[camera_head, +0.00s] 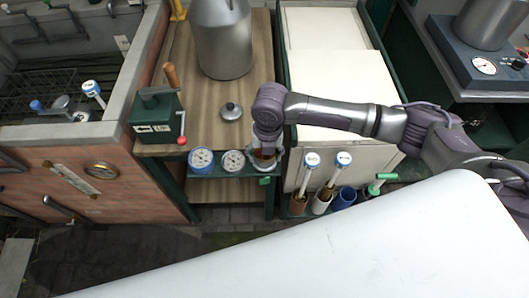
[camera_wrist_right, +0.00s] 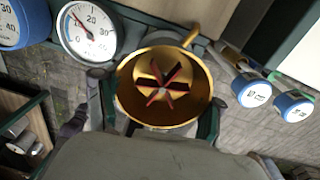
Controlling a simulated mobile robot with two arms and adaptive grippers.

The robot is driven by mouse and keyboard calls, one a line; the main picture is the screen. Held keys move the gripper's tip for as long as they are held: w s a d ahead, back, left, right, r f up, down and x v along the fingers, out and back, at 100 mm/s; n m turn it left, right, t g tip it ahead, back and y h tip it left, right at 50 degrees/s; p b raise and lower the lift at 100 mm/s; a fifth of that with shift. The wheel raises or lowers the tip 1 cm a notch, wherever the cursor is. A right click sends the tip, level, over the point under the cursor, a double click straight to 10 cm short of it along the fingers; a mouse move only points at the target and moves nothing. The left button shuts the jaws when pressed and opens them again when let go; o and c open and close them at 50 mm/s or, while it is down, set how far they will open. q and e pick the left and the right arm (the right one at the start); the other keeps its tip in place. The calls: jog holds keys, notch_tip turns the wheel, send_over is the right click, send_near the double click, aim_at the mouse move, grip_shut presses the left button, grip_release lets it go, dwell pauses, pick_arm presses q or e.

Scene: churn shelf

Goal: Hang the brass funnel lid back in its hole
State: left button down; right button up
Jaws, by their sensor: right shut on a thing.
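The brass funnel lid (camera_wrist_right: 137,80) is a round golden bowl with a dark and red cross shape inside. A small tab or handle sticks out at its upper right in the wrist view. My right gripper (camera_wrist_right: 160,108) has a finger on each side of the funnel and is shut on it. In the head view my right gripper (camera_head: 265,158) is at the front edge of the shelf, beside the dials, with a little of the brass showing. The hole is hidden, and I cannot tell whether the funnel is seated. My left gripper is not in view.
Two dials, one blue-rimmed (camera_head: 201,160) and one white (camera_head: 233,162), sit just left of the gripper. A steel churn (camera_head: 222,40), a small grey lid (camera_head: 231,111) and a green crank box (camera_head: 157,118) stand on the wooden shelf. White-and-blue-topped brushes (camera_head: 312,160) stand to the right.

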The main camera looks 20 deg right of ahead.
jog(key=shift+f, duration=0.4)
jog(key=o, duration=1.6)
jog(key=shift+o, duration=0.4)
jog(key=shift+r, duration=0.1)
jog(key=shift+s+d+r+p, duration=0.1)
jog(key=shift+d+r+p, duration=0.05)
jog(key=shift+r+p, duration=2.1)
jog(key=shift+d+r+p, duration=0.1)
jog(key=shift+r+p, duration=2.05)
jog(key=shift+p, duration=0.05)
